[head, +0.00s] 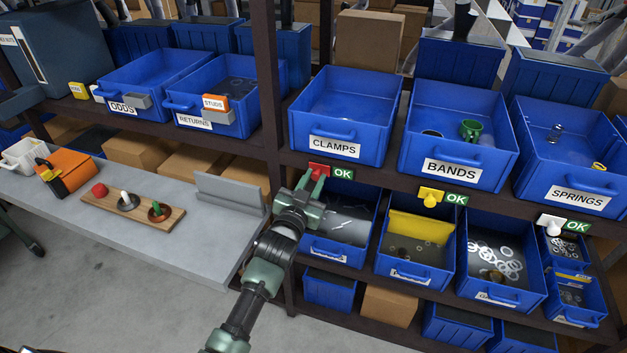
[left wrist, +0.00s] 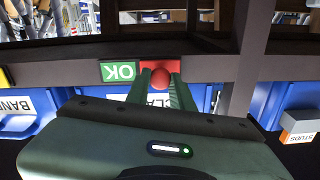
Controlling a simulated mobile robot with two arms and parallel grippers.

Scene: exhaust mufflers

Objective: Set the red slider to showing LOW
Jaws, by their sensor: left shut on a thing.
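The red slider (head: 319,169) is on the shelf edge below the CLAMPS bin (head: 341,126). Its red plate is at the left and a green OK sign (head: 343,174) shows to its right. In the left wrist view, which is upside down, the slider's round red knob (left wrist: 160,77) sits between the fingers, with the green OK (left wrist: 119,71) beside it. No LOW lettering is visible. My left gripper (head: 315,182) reaches up from below and is shut on the red knob; its fingers (left wrist: 160,88) hide part of the plate. My right gripper is not in view.
A yellow slider (head: 431,197) and a white slider (head: 550,223), each beside a green OK, are further right on the same edge. Open blue bins lie above and below it. A dark upright post (head: 270,100) stands left. A grey bench (head: 205,235) is at lower left.

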